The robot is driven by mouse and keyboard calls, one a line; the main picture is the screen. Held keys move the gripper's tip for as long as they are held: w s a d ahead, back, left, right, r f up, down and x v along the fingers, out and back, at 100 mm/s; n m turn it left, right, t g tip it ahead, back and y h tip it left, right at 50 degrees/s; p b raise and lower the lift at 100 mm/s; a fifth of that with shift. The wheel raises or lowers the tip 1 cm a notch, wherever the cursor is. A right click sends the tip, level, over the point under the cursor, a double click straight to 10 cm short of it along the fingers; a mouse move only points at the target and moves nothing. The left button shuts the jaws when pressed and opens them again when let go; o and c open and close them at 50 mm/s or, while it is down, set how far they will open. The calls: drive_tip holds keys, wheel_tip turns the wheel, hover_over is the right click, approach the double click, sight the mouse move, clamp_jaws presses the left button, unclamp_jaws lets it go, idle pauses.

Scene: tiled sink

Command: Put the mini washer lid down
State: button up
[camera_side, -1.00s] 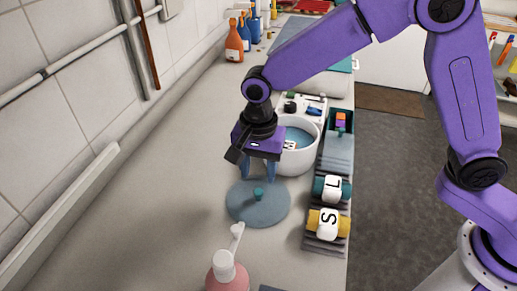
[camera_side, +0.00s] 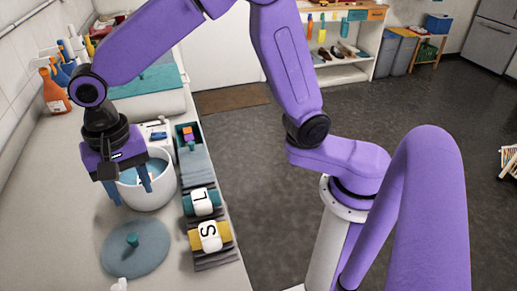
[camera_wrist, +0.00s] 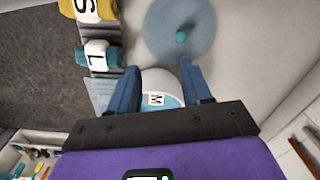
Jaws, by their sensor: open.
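The lid is a flat round blue-grey disc (camera_side: 120,262) with a teal knob, lying flat on the counter in front of the washer. It also shows at the top of the wrist view (camera_wrist: 165,38). The mini washer is a white tub (camera_side: 157,198) with a blue interior and open top; my gripper partly hides it. My gripper (camera_side: 131,194) is open and empty, fingers pointing down, at the near side of the tub and apart from the lid. In the wrist view, the tub shows between and beyond the fingers (camera_wrist: 160,70).
A dark rack beside the tub holds a teal roll (camera_side: 202,201) marked L and a yellow roll (camera_side: 209,236) marked S. Spray bottles (camera_side: 54,90) stand at the back left. A pale bottle top (camera_side: 119,285) shows at the bottom edge. Counter left of the lid is clear.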

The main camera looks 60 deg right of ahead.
drive_tip(key=s+d+f+n, duration=0.1)
drive_tip(key=s+d+n, duration=1.7)
drive_tip(key=s+d, duration=0.2)
drive_tip(key=shift+s+d+n, duration=0.2)
drive_tip(key=shift+d+n, duration=0.1)
drive_tip(key=shift+d, duration=0.8)
